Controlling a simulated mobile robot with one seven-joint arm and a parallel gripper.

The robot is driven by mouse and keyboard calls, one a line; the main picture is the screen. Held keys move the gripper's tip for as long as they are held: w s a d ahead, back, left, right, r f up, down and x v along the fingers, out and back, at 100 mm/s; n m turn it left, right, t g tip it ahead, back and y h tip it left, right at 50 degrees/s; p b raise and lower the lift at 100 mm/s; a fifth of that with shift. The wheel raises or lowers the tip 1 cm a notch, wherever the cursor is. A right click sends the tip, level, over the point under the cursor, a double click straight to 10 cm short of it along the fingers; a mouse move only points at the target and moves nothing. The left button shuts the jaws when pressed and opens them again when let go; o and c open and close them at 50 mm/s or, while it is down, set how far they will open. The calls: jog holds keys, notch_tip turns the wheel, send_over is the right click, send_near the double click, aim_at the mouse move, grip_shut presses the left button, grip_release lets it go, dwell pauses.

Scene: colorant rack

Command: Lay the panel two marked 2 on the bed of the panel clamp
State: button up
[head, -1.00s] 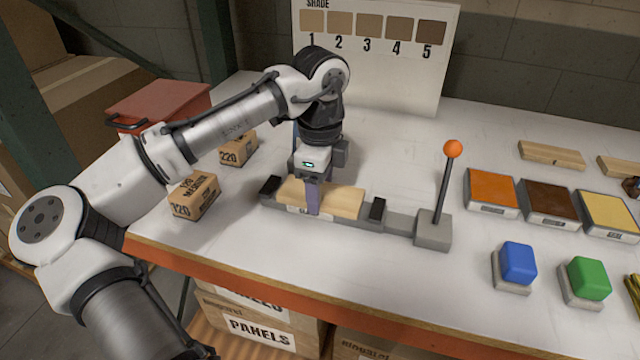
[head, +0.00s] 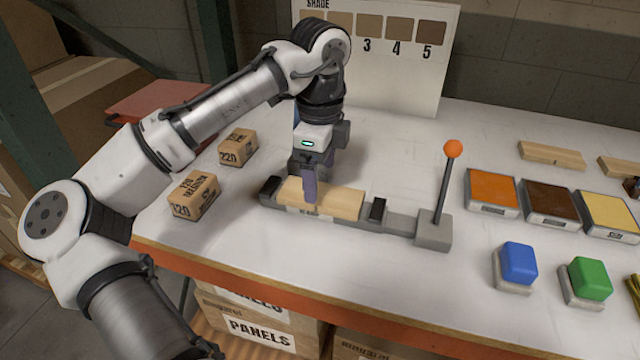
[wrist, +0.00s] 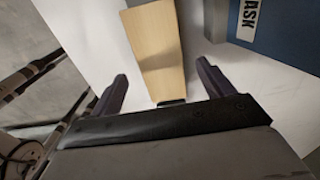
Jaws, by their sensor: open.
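A light wooden panel (head: 342,203) lies flat on the bed of the panel clamp (head: 398,220), between its two dark end blocks; I cannot read a number on it. The clamp's lever with an orange knob (head: 453,149) stands upright at the right end. My gripper (head: 310,192) is open just above the panel, left of its middle. In the wrist view the panel (wrist: 157,45) runs away between the spread fingers (wrist: 160,90), with a gap on either side. My fingers hide a part of the panel in the head view.
Another wooden panel (head: 551,155) lies at the back right. A blue box marked MASK (wrist: 280,30) shows in the wrist view.

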aim_at(320, 193)
notch_tip(320, 193, up, 8)
jog(key=shift+r, duration=0.2)
